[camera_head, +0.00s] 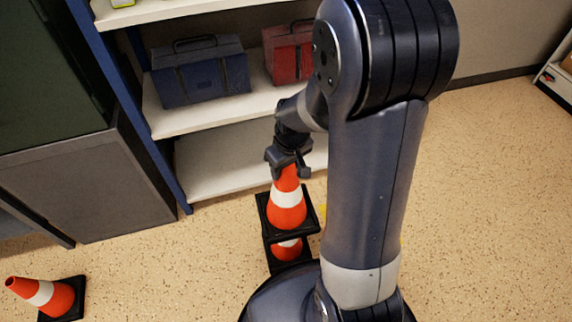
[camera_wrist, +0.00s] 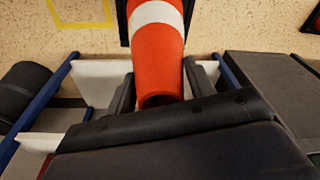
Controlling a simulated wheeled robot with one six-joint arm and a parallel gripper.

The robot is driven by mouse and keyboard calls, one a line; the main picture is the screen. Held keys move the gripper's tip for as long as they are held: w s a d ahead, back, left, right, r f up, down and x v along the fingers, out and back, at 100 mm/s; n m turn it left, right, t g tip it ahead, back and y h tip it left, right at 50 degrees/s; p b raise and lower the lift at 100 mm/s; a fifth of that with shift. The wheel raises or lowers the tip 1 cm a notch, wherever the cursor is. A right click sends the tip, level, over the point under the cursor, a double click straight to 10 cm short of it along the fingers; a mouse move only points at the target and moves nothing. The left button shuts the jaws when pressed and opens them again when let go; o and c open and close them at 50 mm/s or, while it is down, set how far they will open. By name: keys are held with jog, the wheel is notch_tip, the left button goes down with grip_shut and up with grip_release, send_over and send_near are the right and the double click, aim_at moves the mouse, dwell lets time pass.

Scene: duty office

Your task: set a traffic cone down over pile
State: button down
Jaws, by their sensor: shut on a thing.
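My gripper (camera_head: 287,166) is shut on the top of an orange and white traffic cone (camera_head: 287,209) and holds it upright. The held cone's black square base is above a second cone (camera_head: 287,252), the pile, which stands on its own black base on the floor. The upper part of the pile cone is hidden by the held cone, so I cannot tell whether its tip is inside. In the wrist view the held cone (camera_wrist: 159,55) sits between the fingers (camera_wrist: 160,95), and the pile is hidden.
A shelf unit (camera_head: 225,160) with blue (camera_head: 200,75) and red (camera_head: 288,52) toolboxes stands close behind the pile. A grey cabinet (camera_head: 85,185) is left. The wrist view shows a yellow floor marking (camera_wrist: 82,24). Floor at right is clear.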

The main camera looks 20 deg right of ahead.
notch_tip(320, 180, down, 23)
jog(key=b, duration=1.6)
jog(key=shift+f, duration=0.2)
dwell(0.6)
jog(key=c, duration=0.5)
grip_release()
jog(key=r+p, duration=0.1)
jog(key=r, duration=0.2)
jog(key=s+r+p, duration=0.1)
jog(key=r+p, duration=0.1)
jog(key=r, duration=0.2)
jog(key=r+p, duration=0.2)
jog(key=r, duration=0.1)
jog(key=shift+s+d+r, duration=0.25)
jog(key=shift+d+r, duration=0.05)
